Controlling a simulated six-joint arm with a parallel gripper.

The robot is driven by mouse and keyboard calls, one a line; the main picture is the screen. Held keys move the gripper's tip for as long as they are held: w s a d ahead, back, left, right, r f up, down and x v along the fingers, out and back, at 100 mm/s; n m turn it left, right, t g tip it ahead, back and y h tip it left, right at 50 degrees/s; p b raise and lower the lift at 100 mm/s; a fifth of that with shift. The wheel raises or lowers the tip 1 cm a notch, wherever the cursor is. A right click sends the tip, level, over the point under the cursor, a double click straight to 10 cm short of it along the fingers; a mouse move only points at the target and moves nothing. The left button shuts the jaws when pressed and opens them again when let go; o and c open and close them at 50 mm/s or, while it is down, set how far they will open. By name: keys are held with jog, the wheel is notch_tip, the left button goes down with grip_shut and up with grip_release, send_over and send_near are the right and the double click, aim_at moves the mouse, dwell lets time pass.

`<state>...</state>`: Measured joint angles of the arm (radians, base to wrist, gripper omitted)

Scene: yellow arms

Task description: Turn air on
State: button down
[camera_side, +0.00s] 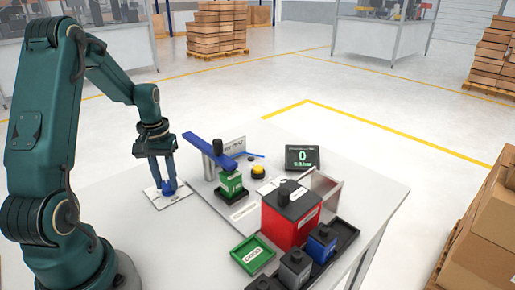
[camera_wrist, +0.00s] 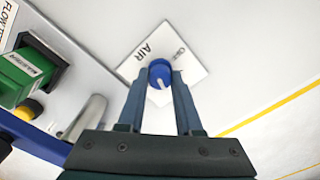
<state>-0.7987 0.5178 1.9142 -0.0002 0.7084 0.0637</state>
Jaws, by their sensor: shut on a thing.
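The air control is a round blue knob (camera_side: 169,187) on a white plate (camera_side: 172,201) at the table's left part. In the wrist view the knob (camera_wrist: 160,72) sits on the plate (camera_wrist: 192,70), marked "AIR", with small marking beside the knob that I cannot read. A pale mark on the knob points toward my gripper's body. My gripper (camera_wrist: 160,84) points down over the plate, its two blue fingers on opposite sides of the knob, shut on it. In the side view my gripper (camera_side: 165,183) partly hides the knob.
Right of the plate stands a station with a blue lever (camera_side: 205,146), a green block (camera_side: 231,184) and a yellow button (camera_side: 258,171). A display (camera_side: 303,157) reads 0. A red box (camera_side: 291,218), a green tray (camera_side: 252,254) and a dark tray (camera_side: 345,236) are farther right.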

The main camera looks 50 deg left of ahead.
aim_at(167, 182)
jog(key=m, duration=0.5)
jog(key=shift+m, duration=0.3)
dwell(0.4)
jog(key=c, duration=0.6)
grip_release()
jog(key=shift+r, duration=2.6)
jog(key=shift+d, duration=0.1)
